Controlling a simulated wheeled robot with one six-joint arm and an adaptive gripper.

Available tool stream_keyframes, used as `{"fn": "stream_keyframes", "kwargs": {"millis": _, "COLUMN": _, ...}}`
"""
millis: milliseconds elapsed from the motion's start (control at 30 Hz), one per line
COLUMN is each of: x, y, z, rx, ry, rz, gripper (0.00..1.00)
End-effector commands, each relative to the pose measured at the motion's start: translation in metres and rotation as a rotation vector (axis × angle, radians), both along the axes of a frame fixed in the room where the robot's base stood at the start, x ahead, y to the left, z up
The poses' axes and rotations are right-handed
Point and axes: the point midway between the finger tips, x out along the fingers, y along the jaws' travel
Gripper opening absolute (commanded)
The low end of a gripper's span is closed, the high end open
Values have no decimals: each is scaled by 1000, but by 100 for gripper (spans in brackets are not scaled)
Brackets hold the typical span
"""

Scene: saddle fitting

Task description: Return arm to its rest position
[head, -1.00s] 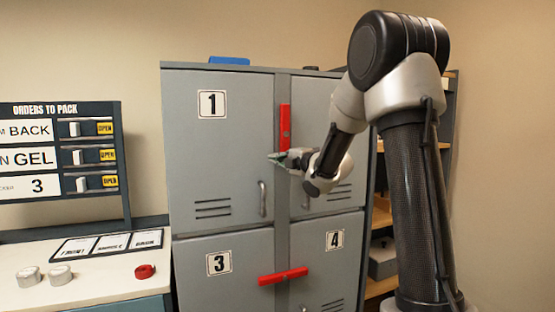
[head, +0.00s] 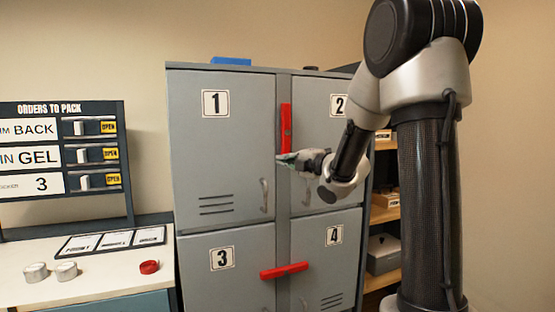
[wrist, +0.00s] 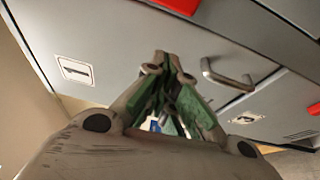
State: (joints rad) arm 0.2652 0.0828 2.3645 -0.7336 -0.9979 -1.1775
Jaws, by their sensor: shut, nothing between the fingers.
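My gripper (head: 287,158) is shut and empty in front of the grey locker cabinet (head: 225,160), at the seam between doors 1 and 2. It appears just below the upright red latch bar (head: 286,117). I cannot tell whether it touches the cabinet. In the wrist view its green-padded fingers (wrist: 168,60) meet at the tips with nothing between them. My arm is bent and reaches out from the right, hiding part of door 2.
A level red bar (head: 284,271) crosses the lower seam. Doors 1 and 3 look closed. A counter (head: 100,280) with metal tins (head: 66,271) and a red lid-like piece (head: 149,267) stands at left, below an order board (head: 65,150). Shelves (head: 386,228) stand behind my arm.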

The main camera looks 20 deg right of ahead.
Motion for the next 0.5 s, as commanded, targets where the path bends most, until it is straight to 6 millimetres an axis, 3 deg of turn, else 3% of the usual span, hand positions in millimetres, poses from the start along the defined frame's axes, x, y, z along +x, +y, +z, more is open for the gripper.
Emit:
{"fn": "stream_keyframes", "kwargs": {"millis": 133, "x": -10, "y": -3, "z": 0, "rx": 0, "ry": -1, "rz": 1, "gripper": 0}}
{"fn": "stream_keyframes", "kwargs": {"millis": 500, "x": -11, "y": -3, "z": 0, "rx": 0, "ry": 0, "rz": 1, "gripper": 0}}
